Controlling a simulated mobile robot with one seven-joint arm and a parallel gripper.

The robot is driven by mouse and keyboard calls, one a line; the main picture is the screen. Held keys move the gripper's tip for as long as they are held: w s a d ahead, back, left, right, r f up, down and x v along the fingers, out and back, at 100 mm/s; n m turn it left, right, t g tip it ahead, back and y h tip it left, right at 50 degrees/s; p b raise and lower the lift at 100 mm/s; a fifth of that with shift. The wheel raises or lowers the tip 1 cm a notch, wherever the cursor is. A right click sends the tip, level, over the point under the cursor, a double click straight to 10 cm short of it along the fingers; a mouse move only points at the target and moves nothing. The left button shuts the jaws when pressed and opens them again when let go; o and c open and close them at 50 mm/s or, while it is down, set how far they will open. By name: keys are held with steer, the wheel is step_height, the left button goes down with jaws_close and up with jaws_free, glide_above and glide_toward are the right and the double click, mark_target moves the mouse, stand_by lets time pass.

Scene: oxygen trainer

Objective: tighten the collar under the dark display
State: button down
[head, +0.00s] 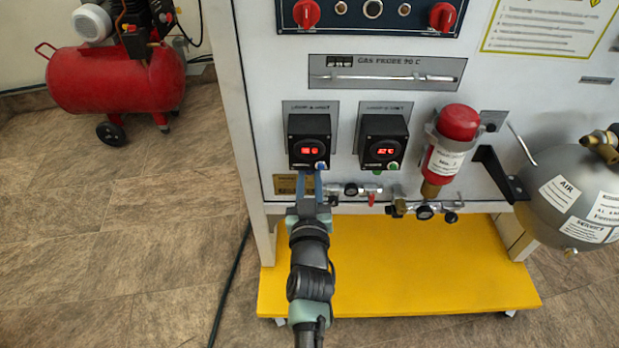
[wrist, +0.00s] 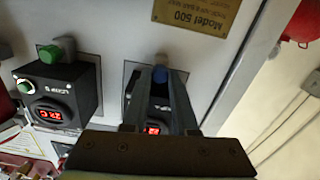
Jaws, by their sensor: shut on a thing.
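Two black display boxes are on the panel in the head view, a left one (head: 309,139) and a right one (head: 382,140). Both show lit red digits, so I see no dark display. A blue collar (wrist: 160,74) is under the left box, and a green collar (wrist: 50,53) is under the other. My gripper (head: 310,177) reaches up from below to the left box. In the wrist view, my gripper (wrist: 160,78) has its fingers on either side of the blue collar, shut on it. The fingers partly hide the left box; its collar is hidden in the head view.
Right of my gripper are small valve fittings (head: 354,190) and a red-topped cylinder (head: 448,150). A grey air tank (head: 573,195) is at the far right. A yellow base platform (head: 400,275) lies below. The floor to the left is clear up to a red compressor (head: 118,80).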

steer(key=m, duration=0.4)
stand_by(0.4)
steer(key=c, duration=0.7)
jaws_free()
steer(key=shift+s, duration=0.15)
steer(key=s+p, duration=0.3)
steer(key=s, duration=0.9)
steer(key=shift+s+p, duration=0.3)
steer(key=shift+s, duration=0.05)
